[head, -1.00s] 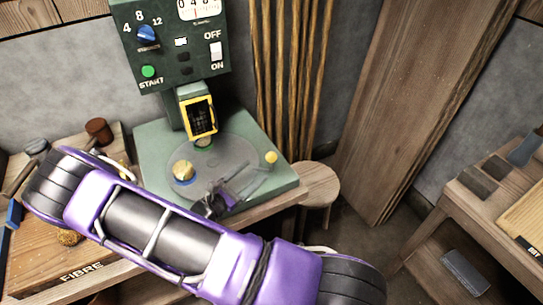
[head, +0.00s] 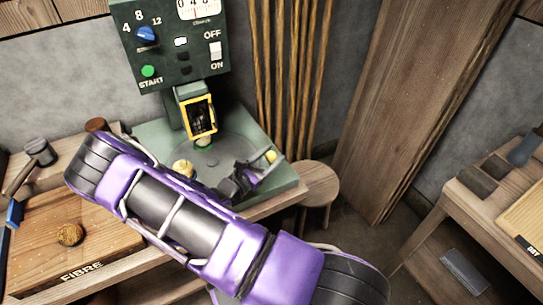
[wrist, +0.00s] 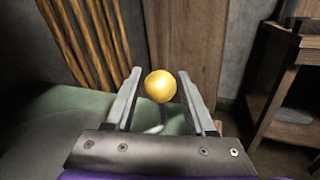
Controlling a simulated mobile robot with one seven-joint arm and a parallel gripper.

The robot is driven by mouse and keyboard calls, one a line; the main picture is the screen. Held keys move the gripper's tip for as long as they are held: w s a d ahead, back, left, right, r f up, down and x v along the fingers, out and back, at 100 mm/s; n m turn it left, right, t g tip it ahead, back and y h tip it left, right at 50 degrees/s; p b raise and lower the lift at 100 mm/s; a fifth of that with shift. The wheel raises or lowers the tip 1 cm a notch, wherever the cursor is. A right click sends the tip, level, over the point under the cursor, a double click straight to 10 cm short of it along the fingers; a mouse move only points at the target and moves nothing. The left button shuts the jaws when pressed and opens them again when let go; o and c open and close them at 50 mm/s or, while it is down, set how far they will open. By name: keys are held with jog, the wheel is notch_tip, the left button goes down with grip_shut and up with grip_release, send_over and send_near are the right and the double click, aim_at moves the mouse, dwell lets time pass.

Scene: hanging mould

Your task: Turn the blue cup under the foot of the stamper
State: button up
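The stamper is a dark green machine (head: 168,45) with a yellow-framed head over a round turntable (head: 232,148). A green cup (head: 204,143) sits under its foot. A tan ball-like piece (head: 183,167) shows at the turntable's left front; any blue cup beneath it is hidden by my arm. A yellow ball knob (head: 271,157) stands at the turntable's right and shows large in the wrist view (wrist: 160,86). My gripper (head: 260,167) is close to this knob. In the wrist view its fingers (wrist: 158,74) are open, one each side of the knob, with gaps showing.
A round stool (head: 318,184) stands right of the stamper. Wooden rods (head: 292,70) stand behind. Another bench (head: 470,215) is at far right.

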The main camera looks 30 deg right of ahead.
grip_shut()
dwell(1.1)
